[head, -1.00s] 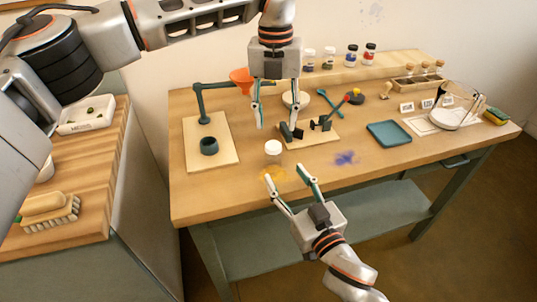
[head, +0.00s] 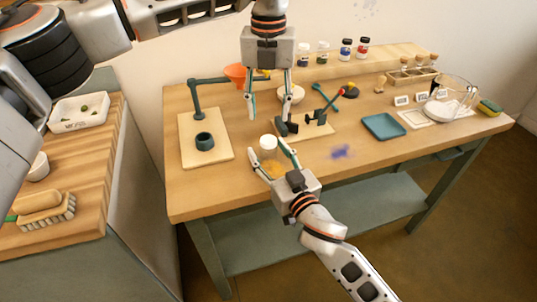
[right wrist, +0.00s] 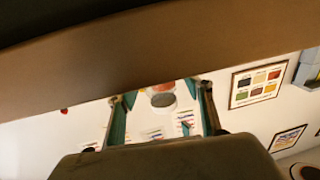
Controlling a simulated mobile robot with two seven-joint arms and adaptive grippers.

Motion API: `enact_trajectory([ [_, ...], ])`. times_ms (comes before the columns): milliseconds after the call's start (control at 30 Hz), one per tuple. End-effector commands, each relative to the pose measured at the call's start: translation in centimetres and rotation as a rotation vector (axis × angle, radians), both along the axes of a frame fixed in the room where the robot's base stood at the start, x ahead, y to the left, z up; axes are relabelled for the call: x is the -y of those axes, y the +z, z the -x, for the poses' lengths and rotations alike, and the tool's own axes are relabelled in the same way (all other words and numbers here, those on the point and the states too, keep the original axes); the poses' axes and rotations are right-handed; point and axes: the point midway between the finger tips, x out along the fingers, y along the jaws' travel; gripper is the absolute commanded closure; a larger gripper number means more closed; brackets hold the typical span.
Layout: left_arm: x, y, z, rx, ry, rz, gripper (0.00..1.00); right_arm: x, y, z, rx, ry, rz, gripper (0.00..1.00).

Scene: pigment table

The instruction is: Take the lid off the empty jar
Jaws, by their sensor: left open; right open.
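The jar (head: 268,153) is small and clear with a white lid (head: 268,141). It stands upright near the table's front left edge in the head view. My right gripper (head: 265,145) is open, with its fingertips on either side of the jar; I cannot tell whether they touch it. My left gripper (head: 269,117) is open and empty, pointing down above and behind the jar.
An orange funnel (head: 235,72) on a teal stand is left of my left gripper. A dark clamp-like fixture (head: 315,118) on a board is close right of the jar. A teal tray (head: 383,126) lies farther right. Orange powder (head: 272,168) and blue powder (head: 340,152) mark the table.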

Motion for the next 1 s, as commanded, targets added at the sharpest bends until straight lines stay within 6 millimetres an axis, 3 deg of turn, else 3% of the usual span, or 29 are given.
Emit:
enact_trajectory([
  [67, 0.00, -0.01, 0.01, 0.000, 0.000, 0.000, 0.59, 0.00, 0.00, 0.01, 0.000, 0.000, 0.000, 0.54],
  [233, 0.00, -0.01, 0.00, 0.000, 0.000, 0.000, 0.59, 0.02, -0.01, 0.01, 0.000, 0.000, 0.000, 0.98],
  [433, 0.01, 0.00, 0.00, 0.000, -0.020, 0.000, 0.59, 0.03, -0.02, 0.02, 0.000, 0.000, 0.000, 1.00],
  [567, 0.01, 0.01, 0.00, 0.001, -0.127, -0.001, 0.59, 0.03, -0.02, 0.02, 0.000, 0.000, 0.000, 1.00],
  [1000, 0.06, 0.02, 0.04, 0.000, -0.914, -0.003, 0.59, 0.03, -0.02, 0.02, 0.000, 0.000, 0.000, 1.00],
])
